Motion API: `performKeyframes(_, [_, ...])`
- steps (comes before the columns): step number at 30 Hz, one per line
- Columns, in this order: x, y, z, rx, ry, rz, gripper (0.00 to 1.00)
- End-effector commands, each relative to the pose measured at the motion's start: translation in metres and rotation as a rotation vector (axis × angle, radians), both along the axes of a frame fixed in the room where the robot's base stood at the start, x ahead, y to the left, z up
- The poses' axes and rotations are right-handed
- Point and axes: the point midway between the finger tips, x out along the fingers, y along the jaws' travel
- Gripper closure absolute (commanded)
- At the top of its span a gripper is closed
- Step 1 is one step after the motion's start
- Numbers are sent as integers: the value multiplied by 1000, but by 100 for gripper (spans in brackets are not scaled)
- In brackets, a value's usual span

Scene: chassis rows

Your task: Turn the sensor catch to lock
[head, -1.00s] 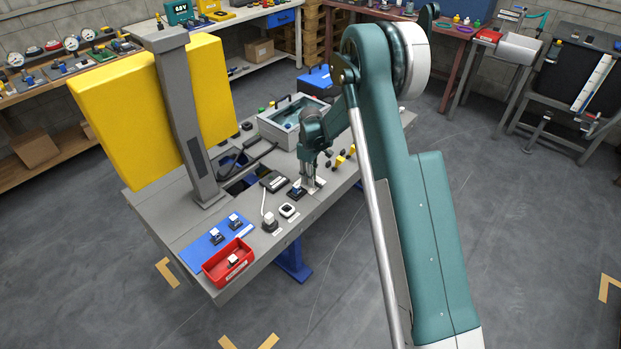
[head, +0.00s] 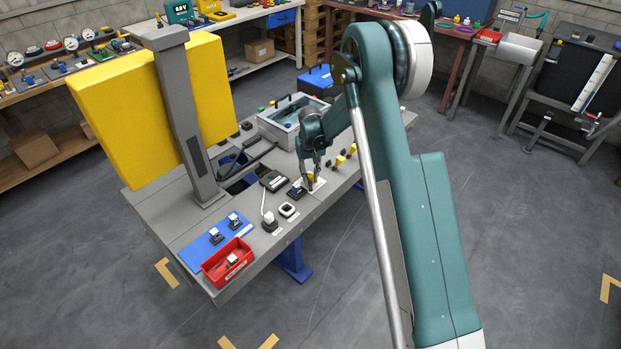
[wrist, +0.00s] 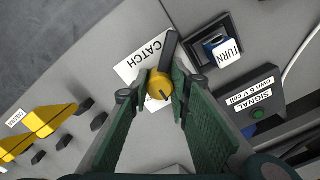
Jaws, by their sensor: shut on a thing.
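The sensor catch (wrist: 158,86) is a round yellow knob with a dark lever pointing up and slightly right in the wrist view. It stands on a white plate (wrist: 133,66) lettered "CATCH". My gripper (wrist: 158,92) is shut on the knob, with one green finger at each side. In the head view my gripper (head: 311,176) reaches down to the table's front edge, and a bit of yellow shows at its fingertips. The fingers partly hide the knob's sides.
A dark box lettered "SIGNAL" (wrist: 251,97) with a green button is at the right in the wrist view. Yellow blocks (wrist: 42,120) and small black parts lie at the left. A red bin (head: 228,264) and a blue mat (head: 206,250) are at the table's near-left end.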

Motion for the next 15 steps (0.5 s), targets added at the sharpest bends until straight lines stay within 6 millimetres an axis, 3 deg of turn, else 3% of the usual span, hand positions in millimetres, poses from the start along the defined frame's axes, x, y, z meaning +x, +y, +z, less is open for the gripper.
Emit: performKeyframes(15, [0,1,0,0,0,-483,92])
